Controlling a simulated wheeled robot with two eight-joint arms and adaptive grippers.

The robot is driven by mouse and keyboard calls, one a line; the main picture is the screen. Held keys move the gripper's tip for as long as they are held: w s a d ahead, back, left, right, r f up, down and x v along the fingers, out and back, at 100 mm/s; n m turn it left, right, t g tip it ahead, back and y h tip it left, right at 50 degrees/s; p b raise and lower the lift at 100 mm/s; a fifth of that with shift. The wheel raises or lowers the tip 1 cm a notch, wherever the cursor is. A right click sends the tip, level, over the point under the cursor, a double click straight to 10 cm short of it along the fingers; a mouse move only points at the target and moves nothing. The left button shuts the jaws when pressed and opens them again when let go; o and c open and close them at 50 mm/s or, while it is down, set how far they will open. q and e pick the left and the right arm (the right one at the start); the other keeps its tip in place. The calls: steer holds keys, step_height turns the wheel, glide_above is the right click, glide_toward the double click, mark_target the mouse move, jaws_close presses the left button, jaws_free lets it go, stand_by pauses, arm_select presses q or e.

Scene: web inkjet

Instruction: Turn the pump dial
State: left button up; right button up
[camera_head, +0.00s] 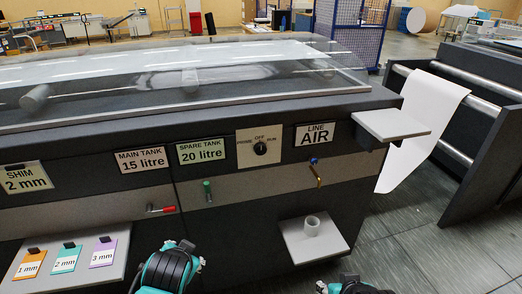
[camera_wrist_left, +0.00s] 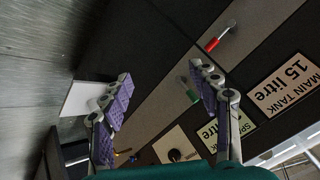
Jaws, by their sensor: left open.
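The pump dial (camera_head: 260,148) is a small black knob on a pale plate marked PRIME, OFF and RUN, on the dark machine front. Its pointer is too small to read surely. It also shows in the left wrist view (camera_wrist_left: 175,155), low in the picture, between the bases of the open fingers and beyond them. My left gripper (camera_wrist_left: 162,75) is open and empty, pointing at the machine front and apart from the dial. In the head view my left arm's end shows at the bottom, below the panel. Only a teal part of my right arm shows at the bottom edge.
A red-handled valve (camera_head: 161,209), a green-handled valve (camera_head: 207,191) and a brass-coloured line-air valve (camera_head: 316,172) sit near the dial. A shelf (camera_head: 330,252) holding a white cup juts out at lower right. Another shelf (camera_head: 390,124) juts out above it.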

arm_select(q)
steer(key=w+d+r+m+t+y+p, duration=0.1)
steer(key=w+r+m, duration=0.25)
steer(key=w, duration=0.35)
steer(key=w+d+r+m+t+y+p, duration=0.1)
steer(key=w+r+m+t, duration=0.1)
steer(key=w+m, duration=0.4)
steer(key=m+t+p, duration=0.2)
steer(key=m+t, duration=0.5)
steer(key=m, duration=1)
glide_toward(261, 150)
steer(key=x, duration=0.2)
steer(key=shift+h, duration=0.3)
steer(key=w, duration=0.2)
steer(key=w+a+b, duration=0.1)
steer(key=w, duration=0.3)
steer(key=shift+w+a, duration=0.1)
steer(key=shift+a, duration=0.15)
steer(key=shift+w+a+r, duration=0.1)
steer(key=shift+w, duration=0.45)
steer(key=shift+c, duration=0.4)
steer(key=c, duration=1.1)
